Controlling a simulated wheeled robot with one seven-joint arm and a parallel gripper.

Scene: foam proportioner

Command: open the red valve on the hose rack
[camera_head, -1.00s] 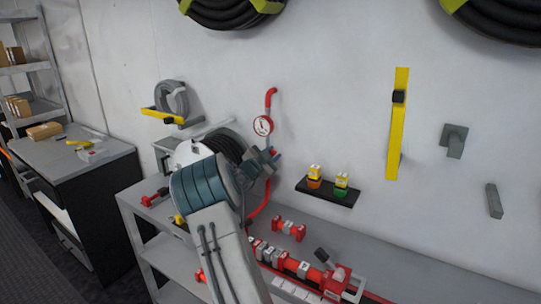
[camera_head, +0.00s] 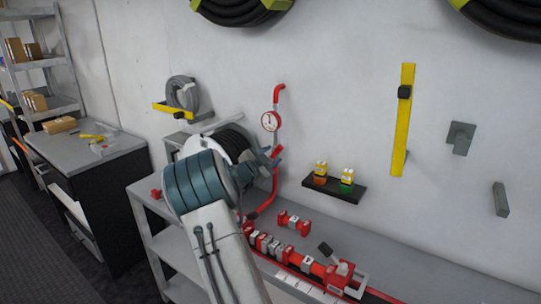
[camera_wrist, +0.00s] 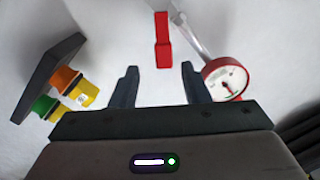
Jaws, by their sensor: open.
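The red valve's handle (camera_wrist: 162,42) shows in the wrist view as a flat red bar, just beyond and between the fingertips. In the head view a small red part (camera_head: 277,151), seemingly this handle, shows at the gripper's tip below the gauge. My gripper (camera_wrist: 159,74) is open with nothing between its fingers, which point toward the wall. In the head view my gripper (camera_head: 271,164) is beside the red pipe, and its wrist hides part of the hose reel. I see no contact with the handle.
A round gauge (camera_head: 271,121) on the red pipe is close to the right finger in the wrist view. A black wall shelf (camera_head: 334,190) with small yellow-topped bottles is to the right. Red fittings (camera_head: 300,262) lie along the grey bench (camera_head: 390,255) below.

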